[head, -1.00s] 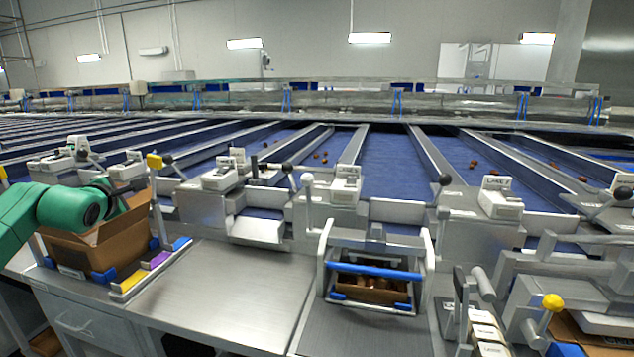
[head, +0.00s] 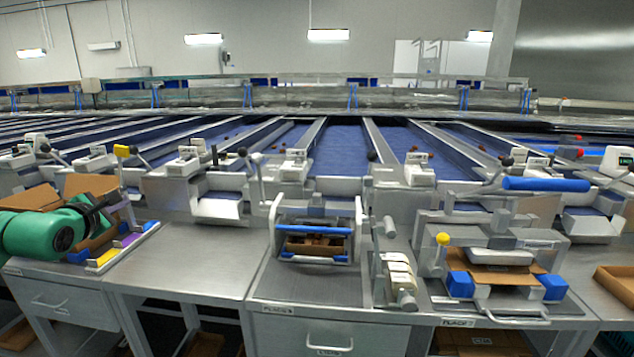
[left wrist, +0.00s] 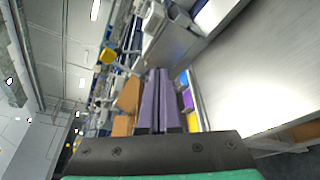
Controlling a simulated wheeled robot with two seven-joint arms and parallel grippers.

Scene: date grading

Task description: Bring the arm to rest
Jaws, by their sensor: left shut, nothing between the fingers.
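My left arm, green, comes in from the left in the head view. Its dark left gripper (head: 108,203) is in front of an open cardboard box (head: 92,186) at the left end of the bench and partly covers it. In the left wrist view the two purple-grey fingers (left wrist: 158,78) lie together, with nothing between them. The gripper is in the air; the bench top shows to its right in that view. My right gripper is not in view.
A metal bench (head: 205,262) runs across the front, with a clear stretch at left centre. A frame with a blue bar (head: 312,230) holds a small carton at the centre. A press with a yellow knob (head: 442,239) stands right. Blue sorting lanes (head: 340,150) lie behind.

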